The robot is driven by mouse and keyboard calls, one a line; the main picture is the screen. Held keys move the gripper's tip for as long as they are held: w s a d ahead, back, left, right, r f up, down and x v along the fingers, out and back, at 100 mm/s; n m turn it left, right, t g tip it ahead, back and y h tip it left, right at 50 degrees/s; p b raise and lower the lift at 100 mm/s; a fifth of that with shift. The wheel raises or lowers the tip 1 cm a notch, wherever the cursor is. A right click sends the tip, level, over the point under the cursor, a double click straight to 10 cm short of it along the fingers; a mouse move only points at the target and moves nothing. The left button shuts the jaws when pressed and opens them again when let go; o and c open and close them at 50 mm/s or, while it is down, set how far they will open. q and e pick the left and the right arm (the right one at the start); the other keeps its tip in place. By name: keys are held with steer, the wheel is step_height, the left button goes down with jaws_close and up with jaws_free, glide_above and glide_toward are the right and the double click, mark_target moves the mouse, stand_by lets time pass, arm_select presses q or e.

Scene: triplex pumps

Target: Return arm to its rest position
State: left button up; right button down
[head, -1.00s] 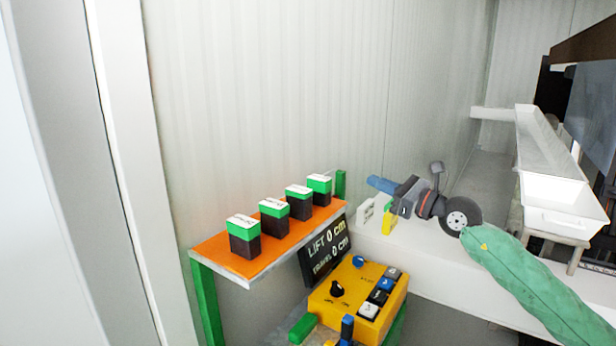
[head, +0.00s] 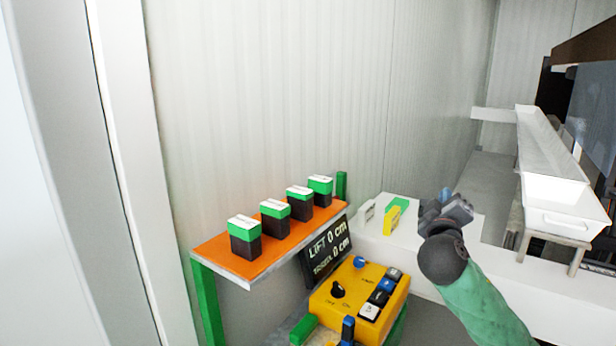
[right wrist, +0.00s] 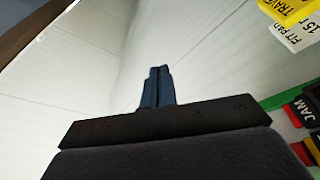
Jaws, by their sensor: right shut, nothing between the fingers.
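My right arm, in a green sleeve, comes in from the lower right in the head view. Its gripper (head: 443,196) is raised in front of the white ledge, right of the yellow control box (head: 358,300), and touches nothing that I can see. In the right wrist view the blue fingers (right wrist: 157,87) are pressed together with nothing between them. Behind them is the pale ribbed wall (right wrist: 90,75). My left gripper is not in view.
Several green-and-black blocks (head: 245,238) stand on an orange shelf (head: 215,251). A dark LIFT and TRAVEL display (head: 328,250) hangs below. White and yellow tags (head: 393,217) stand on the white ledge (head: 400,242). A white trough (head: 560,190) is at the right.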

steer(key=s+a+f+m+g+y, duration=0.1)
steer(key=s+a+f+g+y, duration=0.3)
steer(key=f, duration=0.6)
steer(key=s+a+f+g, duration=0.1)
steer(key=s+f+g, duration=0.3)
steer(key=f, duration=0.5)
steer(key=s+a+f+m+g+y, duration=0.1)
steer(key=s+a+f+g+y, duration=0.15)
steer(key=s+f, duration=0.55)
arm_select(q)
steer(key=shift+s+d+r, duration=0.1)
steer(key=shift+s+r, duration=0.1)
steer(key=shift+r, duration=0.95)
arm_select(e)
steer(key=s+a+f+m+g+y, duration=0.1)
steer(key=s+a+f+g, duration=0.2)
steer(key=s+f, duration=0.9)
steer(key=s+a+f+g+y, duration=0.2)
steer(key=s+a+f+g, duration=0.1)
steer(key=s+f, duration=1)
steer(key=s+a, duration=0.1)
steer(key=s, duration=0.3)
steer(key=shift+a+m+g, duration=0.35)
steer(key=shift+m, duration=0.05)
steer(key=shift+w+r, duration=0.1)
